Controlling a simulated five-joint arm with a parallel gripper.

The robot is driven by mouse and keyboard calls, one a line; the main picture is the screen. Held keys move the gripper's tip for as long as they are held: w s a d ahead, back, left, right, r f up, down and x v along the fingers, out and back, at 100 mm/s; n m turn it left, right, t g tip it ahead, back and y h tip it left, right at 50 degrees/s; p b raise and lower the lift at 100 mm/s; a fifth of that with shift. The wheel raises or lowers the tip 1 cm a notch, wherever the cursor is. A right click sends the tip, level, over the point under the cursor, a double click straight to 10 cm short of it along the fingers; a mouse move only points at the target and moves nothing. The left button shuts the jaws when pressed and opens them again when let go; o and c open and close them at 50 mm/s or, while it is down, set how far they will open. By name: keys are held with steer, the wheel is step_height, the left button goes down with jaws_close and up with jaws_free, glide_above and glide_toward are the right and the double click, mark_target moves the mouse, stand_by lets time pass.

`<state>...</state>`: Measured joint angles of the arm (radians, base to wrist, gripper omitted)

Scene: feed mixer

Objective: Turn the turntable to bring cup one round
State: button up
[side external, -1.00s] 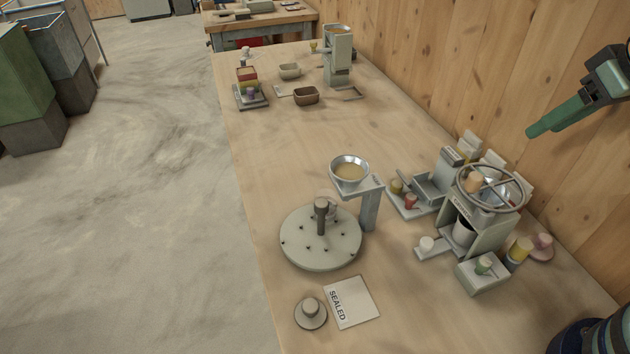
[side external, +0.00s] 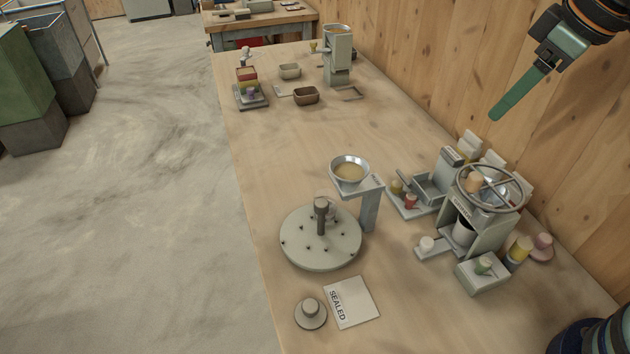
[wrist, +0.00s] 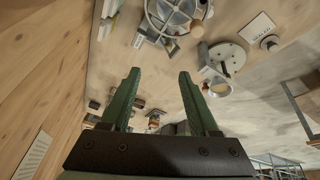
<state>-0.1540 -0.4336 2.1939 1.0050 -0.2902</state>
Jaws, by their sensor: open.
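The turntable (side external: 308,252) is a round pale grey disc with small dark marks or pegs on top and a dark upright post (side external: 321,212) near its middle. It lies at the centre front of the bench; it also shows in the wrist view (wrist: 237,64). I cannot tell any one cup on it as cup one. A metal bowl (side external: 349,170) on a bracket stands beside the disc's back right edge. My gripper (side external: 497,116) is high at the upper right, well away from the turntable. In the wrist view its green fingers (wrist: 158,75) are apart with nothing between them.
A mixer with a wheel (side external: 490,187) stands right of the turntable, with trays and coloured knobs around it. A SEALED card (side external: 352,302) and a round knobbed weight (side external: 310,312) lie in front. Small bins (side external: 306,96) stand farther back. The bench middle is clear.

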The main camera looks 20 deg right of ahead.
steer(key=w+a+n+g, duration=0.2)
steer(key=w+a+n, duration=0.35)
steer(key=a, duration=0.25)
steer(key=n+g, duration=0.2)
steer(key=n, duration=0.9)
glide_above(322, 203)
step_height(322, 203, down, 7)
steer(key=shift+h, duration=0.3)
step_height(322, 203, down, 12)
steer(key=shift+w+r, duration=0.1)
jaws_close()
